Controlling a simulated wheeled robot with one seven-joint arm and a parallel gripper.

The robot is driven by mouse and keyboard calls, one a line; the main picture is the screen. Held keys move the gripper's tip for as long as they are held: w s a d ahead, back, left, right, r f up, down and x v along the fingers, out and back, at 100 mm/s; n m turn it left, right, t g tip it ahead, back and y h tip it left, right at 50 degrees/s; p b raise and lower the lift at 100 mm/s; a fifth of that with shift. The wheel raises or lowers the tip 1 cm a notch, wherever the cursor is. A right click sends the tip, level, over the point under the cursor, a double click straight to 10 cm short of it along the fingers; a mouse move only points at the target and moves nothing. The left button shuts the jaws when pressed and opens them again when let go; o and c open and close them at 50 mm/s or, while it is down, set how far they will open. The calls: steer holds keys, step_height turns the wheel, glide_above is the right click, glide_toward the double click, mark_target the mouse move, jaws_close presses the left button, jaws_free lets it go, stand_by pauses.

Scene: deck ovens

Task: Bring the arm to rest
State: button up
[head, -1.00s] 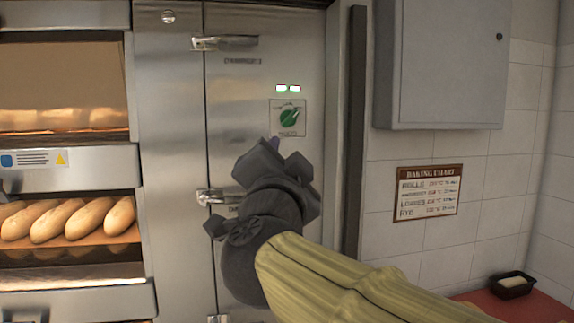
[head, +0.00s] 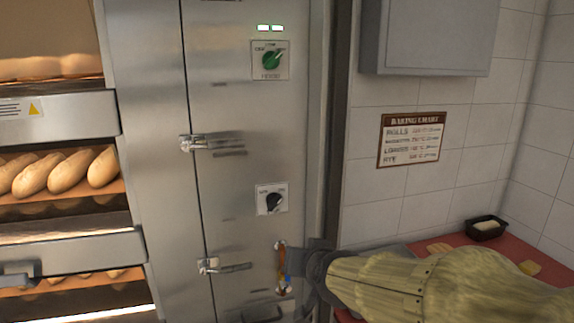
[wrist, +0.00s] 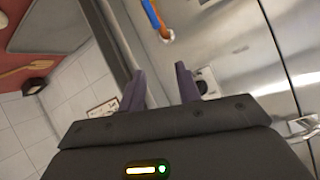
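My gripper (head: 301,261) is low on the right side of the steel oven front in the head view, with my cloth-covered arm reaching in from the lower right. In the wrist view my gripper (wrist: 160,80) shows two dark fingers standing apart with nothing between them. A small upright handle (head: 282,270), orange and blue, is on the panel just left of my gripper in the head view. The handle (wrist: 153,15) is beyond the fingertips in the wrist view. In the head view I cannot tell whether my gripper touches it.
A green knob (head: 271,60) and a black knob (head: 272,202) are on the oven panel (head: 230,110). Door latches (head: 215,143) stick out on the left. Loaves (head: 60,172) lie on decks further left. A grey wall cabinet (head: 428,35) and a red counter (head: 455,241) are on the right.

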steer(key=s+d+f+g+h, duration=0.1)
steer(key=s+d+f+g, duration=0.3)
steer(key=f, duration=0.5)
steer(key=s+d+f+g+h, duration=0.1)
steer(key=s+d+f+g, duration=0.3)
steer(key=s+d+f, duration=0.3)
steer(key=s+f, duration=0.2)
steer(key=s, duration=0.2)
steer(key=shift+s+d+f+n+g+h, duration=0.15)
steer(key=shift+d+f+n+g+h, duration=0.15)
steer(key=shift+d+f+n+g, duration=0.1)
steer(key=shift+a, duration=0.2)
